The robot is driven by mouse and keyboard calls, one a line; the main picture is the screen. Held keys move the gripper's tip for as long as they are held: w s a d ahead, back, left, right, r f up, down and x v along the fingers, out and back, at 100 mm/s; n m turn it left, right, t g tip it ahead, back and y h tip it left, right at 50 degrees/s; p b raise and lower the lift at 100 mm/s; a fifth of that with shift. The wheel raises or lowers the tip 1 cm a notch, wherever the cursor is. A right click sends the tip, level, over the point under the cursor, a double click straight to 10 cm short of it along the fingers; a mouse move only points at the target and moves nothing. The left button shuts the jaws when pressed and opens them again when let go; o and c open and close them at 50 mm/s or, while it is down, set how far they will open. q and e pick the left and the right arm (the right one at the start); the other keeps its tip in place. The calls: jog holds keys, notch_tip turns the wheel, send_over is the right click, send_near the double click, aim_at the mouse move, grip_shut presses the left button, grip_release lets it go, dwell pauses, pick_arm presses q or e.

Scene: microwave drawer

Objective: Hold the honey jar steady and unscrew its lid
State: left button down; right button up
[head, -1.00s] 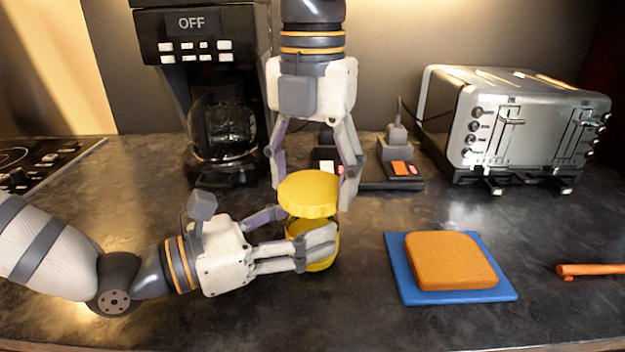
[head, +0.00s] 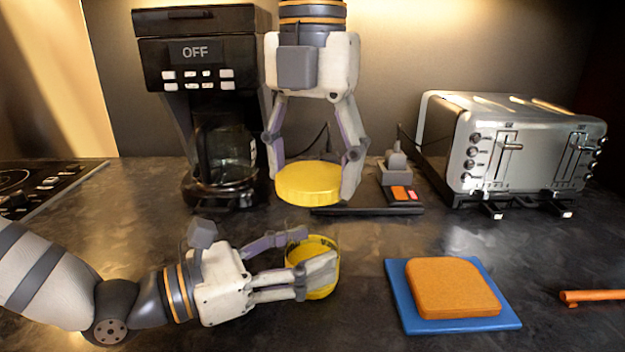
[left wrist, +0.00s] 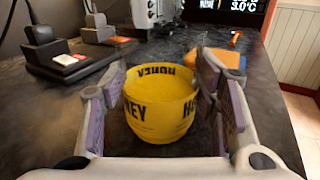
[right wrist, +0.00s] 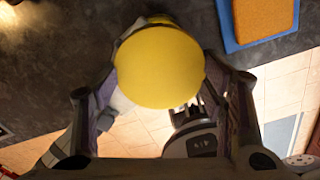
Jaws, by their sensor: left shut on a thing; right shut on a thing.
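The yellow honey jar (head: 322,275) stands upright and open on the dark counter, with the lid off it. In the left wrist view the jar (left wrist: 158,108) shows black HONEY lettering and an open top. My left gripper (head: 312,272) is shut around the jar's sides from the left. My right gripper (head: 312,180) points down and is shut on the yellow lid (head: 308,184), holding it above and apart from the jar. In the right wrist view the lid (right wrist: 160,66) fills the space between the fingers and hides most of what is beneath it.
A slice of bread (head: 452,287) lies on a blue board (head: 410,322) to the right. An orange item (head: 590,296) is at the right edge. A coffee maker (head: 205,100) and a toaster (head: 520,150) stand behind. Counter between jar and board is clear.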

pick_arm(q)
jog(key=c, duration=0.5)
grip_release()
jog(key=v, duration=1.1)
jog(key=shift+s+a, duration=0.1)
jog(key=shift+a, duration=0.15)
jog(key=shift+s+a, duration=0.2)
jog(key=shift+f, duration=0.1)
